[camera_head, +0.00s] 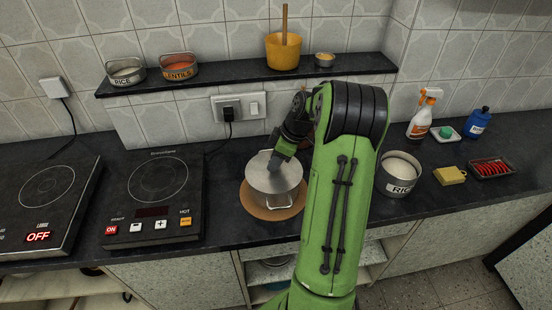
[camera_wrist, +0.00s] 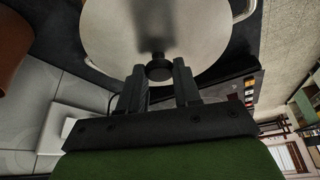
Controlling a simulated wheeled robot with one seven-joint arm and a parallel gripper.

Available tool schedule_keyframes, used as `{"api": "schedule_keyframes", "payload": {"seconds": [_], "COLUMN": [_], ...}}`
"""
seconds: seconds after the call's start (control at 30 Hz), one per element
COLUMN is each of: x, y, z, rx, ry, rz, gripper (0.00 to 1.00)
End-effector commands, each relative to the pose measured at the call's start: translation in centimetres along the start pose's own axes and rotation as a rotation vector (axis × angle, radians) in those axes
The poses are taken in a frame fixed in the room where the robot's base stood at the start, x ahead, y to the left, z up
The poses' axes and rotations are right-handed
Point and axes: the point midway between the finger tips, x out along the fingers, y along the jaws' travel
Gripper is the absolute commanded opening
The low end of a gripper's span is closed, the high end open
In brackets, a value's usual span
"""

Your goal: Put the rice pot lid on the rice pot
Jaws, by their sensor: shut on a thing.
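The steel rice pot (camera_head: 272,202) with side handles stands on a round cork mat (camera_head: 250,207) on the counter. The round grey lid (camera_head: 262,178) lies over its mouth and looks level; I cannot tell whether it rests fully on the rim. My gripper (camera_head: 276,164) comes down over the lid from behind. In the wrist view the lid (camera_wrist: 120,30) fills the top, with a pot handle (camera_wrist: 246,10) at its edge. My gripper (camera_wrist: 158,80) is shut on the lid's dark knob (camera_wrist: 158,70). The pot's inside is hidden.
Left are two cooktops: one (camera_head: 158,180) reads ON and HOT, the other (camera_head: 45,190) OFF. Right is an open RICE container (camera_head: 398,175), with a sponge (camera_head: 450,175), red tray (camera_head: 490,168) and spray bottle (camera_head: 424,115) beyond. A shelf (camera_head: 225,75) overhangs behind.

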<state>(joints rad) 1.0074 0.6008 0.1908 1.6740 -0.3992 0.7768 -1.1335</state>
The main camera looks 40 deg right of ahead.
Motion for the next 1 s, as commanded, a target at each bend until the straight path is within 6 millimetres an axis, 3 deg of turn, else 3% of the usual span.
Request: {"api": "schedule_keyframes", "payload": {"seconds": [0.17,0.2,0.37,0.63,0.73,1.0], "x": [0.1,0.1,0.0,0.0,-1.0,-8.4], "y": [0.0,0.0,0.0,0.0,0.1,0.1], "z": [0.0,0.0,0.0,0.0,0.0,-0.1], "rx": [0.000,0.000,0.000,0.001,0.001,0.001], "ry": [0.000,0.000,0.000,0.000,0.000,-0.001], "rz": [0.000,0.000,0.000,0.000,0.002,0.006], "gripper": [0.00,0.37,0.62,0.62,0.62,0.62]}}
